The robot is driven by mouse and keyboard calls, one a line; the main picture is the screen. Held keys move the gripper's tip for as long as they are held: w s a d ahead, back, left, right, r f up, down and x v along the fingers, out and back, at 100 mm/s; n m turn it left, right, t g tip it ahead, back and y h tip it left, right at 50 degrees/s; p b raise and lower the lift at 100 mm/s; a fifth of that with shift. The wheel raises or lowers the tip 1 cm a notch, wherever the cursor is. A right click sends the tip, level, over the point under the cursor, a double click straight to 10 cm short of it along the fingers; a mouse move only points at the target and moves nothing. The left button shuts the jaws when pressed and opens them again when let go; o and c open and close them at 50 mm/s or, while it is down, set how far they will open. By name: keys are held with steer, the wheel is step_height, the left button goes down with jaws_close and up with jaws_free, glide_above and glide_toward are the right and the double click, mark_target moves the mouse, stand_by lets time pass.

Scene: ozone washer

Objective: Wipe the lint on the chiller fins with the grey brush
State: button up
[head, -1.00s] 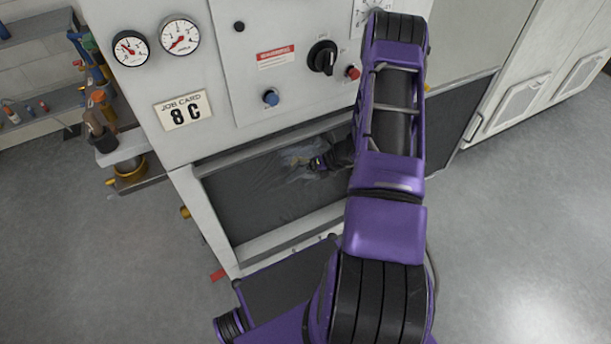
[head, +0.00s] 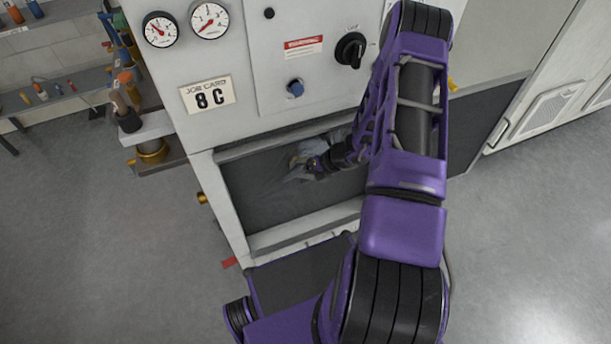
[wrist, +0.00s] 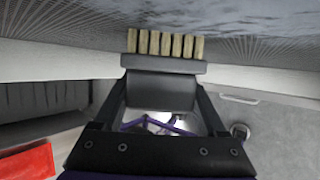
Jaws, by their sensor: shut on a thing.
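The chiller fins (head: 262,195) are a dark panel in a pale frame, low on the white cabinet. A patch of grey lint (head: 298,160) shows on them just left of my gripper (head: 318,167). In the wrist view the fins are a fine mesh across the top, with mottled grey lint (wrist: 235,18) on them. My gripper (wrist: 163,103) is shut on the grey brush (wrist: 160,88), with the brush's grey body between the fingers. Its tan bristles point at the fins and look to be at or very near their surface; contact is unclear.
Above the fins are a red button-side warning label (head: 305,44), a black knob (head: 351,49), a blue button (head: 295,88) and two gauges (head: 209,20). The floor (head: 90,240) at left is clear.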

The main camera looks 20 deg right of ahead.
steer(key=shift+r+p, duration=0.6)
steer(key=shift+r, duration=0.3)
steer(key=shift+s+d+f, duration=0.1)
steer(key=shift+d, duration=1.8)
